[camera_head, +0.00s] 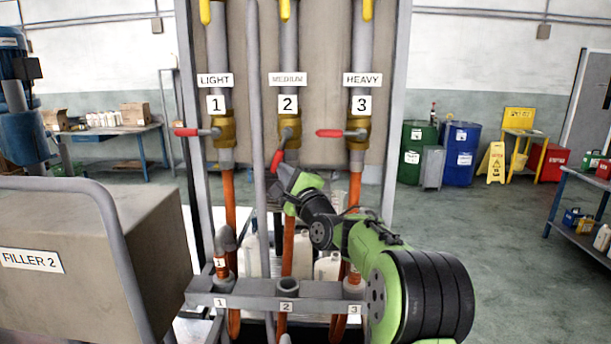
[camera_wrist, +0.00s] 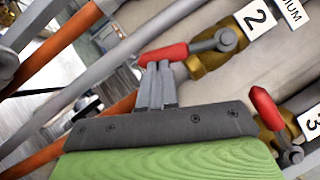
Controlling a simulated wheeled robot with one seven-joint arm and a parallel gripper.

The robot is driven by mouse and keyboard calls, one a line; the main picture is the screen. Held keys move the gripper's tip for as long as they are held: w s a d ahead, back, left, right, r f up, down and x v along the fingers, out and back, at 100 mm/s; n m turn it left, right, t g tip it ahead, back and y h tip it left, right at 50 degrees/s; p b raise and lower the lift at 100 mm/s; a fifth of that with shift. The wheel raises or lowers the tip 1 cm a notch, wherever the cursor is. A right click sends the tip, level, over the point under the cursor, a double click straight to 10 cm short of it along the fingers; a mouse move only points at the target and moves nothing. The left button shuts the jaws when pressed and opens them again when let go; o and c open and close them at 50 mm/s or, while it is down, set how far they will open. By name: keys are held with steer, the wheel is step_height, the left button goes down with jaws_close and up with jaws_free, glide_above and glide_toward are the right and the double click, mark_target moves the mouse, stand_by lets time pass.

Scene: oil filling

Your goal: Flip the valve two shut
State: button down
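Valve two (camera_head: 289,128) is the middle brass valve under the MEDIUM label. Its red handle (camera_head: 277,161) hangs steeply down, leaning slightly left. In the wrist view, this red handle (camera_wrist: 164,54) lies just beyond my fingertips. My gripper (camera_wrist: 157,66) has its grey fingers close together, with their tips overlapping the handle's free end in the picture. I cannot tell whether they touch it, and nothing shows held between them. In the head view, my wrist is just below the handle and the fingers are mostly hidden.
Valve one's handle (camera_head: 196,132) and valve three's handle (camera_head: 342,133) point left, level. Valve three's handle also shows in the wrist view (camera_wrist: 266,108). A grey vertical pipe (camera_head: 257,200) stands left of valve two. A numbered rail (camera_head: 254,302) with orange hoses lies below.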

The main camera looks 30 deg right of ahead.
steer(key=a+m, duration=0.1)
steer(key=w+a+m+t+h, duration=0.1)
steer(key=m, duration=0.1)
steer(key=shift+w+r+h, duration=0.15)
steer(key=shift+w+h, duration=0.1)
steer(key=shift+h, duration=0.05)
steer(key=w+a+r+m+g+h+p, duration=0.1)
steer(key=a+r+m+h+p, duration=0.1)
steer(key=m+h, duration=0.4)
steer(key=w+a+r+m+g+h+p, duration=0.1)
steer(key=m+h+p, duration=0.4)
steer(key=m, duration=0.6)
steer(key=shift+w+a+r+m+h, duration=0.4)
steer(key=shift+w+a+r, duration=0.3)
steer(key=shift+r, duration=0.45)
